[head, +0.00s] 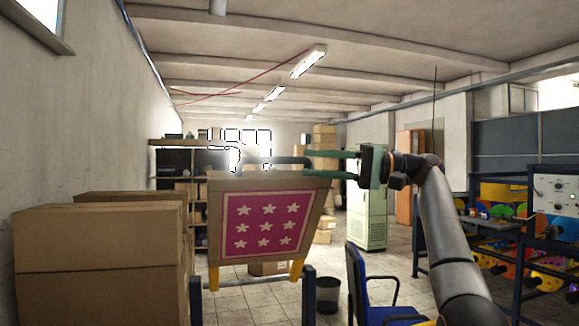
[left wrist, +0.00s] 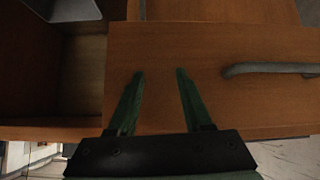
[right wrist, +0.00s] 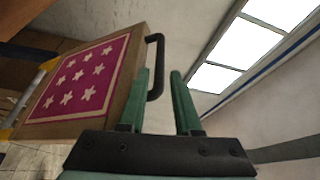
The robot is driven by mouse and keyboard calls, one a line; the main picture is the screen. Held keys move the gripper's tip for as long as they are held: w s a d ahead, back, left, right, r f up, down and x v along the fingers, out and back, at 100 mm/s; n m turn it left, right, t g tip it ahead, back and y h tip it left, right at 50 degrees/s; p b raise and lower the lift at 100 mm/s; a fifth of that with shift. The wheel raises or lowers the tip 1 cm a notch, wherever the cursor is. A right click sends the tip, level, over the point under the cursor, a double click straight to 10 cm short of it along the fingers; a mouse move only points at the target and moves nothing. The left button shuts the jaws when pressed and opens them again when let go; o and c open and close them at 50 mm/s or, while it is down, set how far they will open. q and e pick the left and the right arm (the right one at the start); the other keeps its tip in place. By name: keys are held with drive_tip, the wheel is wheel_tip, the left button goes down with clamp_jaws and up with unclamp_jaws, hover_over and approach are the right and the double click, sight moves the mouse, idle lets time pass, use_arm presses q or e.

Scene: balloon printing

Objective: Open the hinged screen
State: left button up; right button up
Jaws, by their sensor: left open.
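The hinged screen is a wooden frame (head: 214,220) around a magenta panel (head: 265,222) with white stars, raised and tilted above a dark blue stand. Yellow pieces show at its lower corners. A dark handle (head: 290,161) sits on its top edge; the right wrist view shows this handle (right wrist: 158,48) too. My right gripper (head: 318,163) is at the handle's right end. Its green fingers (right wrist: 158,72) are apart, with the lower part of the handle between their tips and a gap visible. My left gripper (left wrist: 160,72) is open and empty, over a brown wooden front, and not visible in the head view.
Cardboard boxes (head: 95,255) stand at the left. A blue chair (head: 357,280) and a black bin (head: 328,295) stand right of the screen. The wooden front (left wrist: 240,100) near my left gripper has a grey handle (left wrist: 270,68). Racks with colourful rolls stand far right.

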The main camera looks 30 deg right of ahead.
drive_tip(key=v, duration=0.4)
idle(0.6)
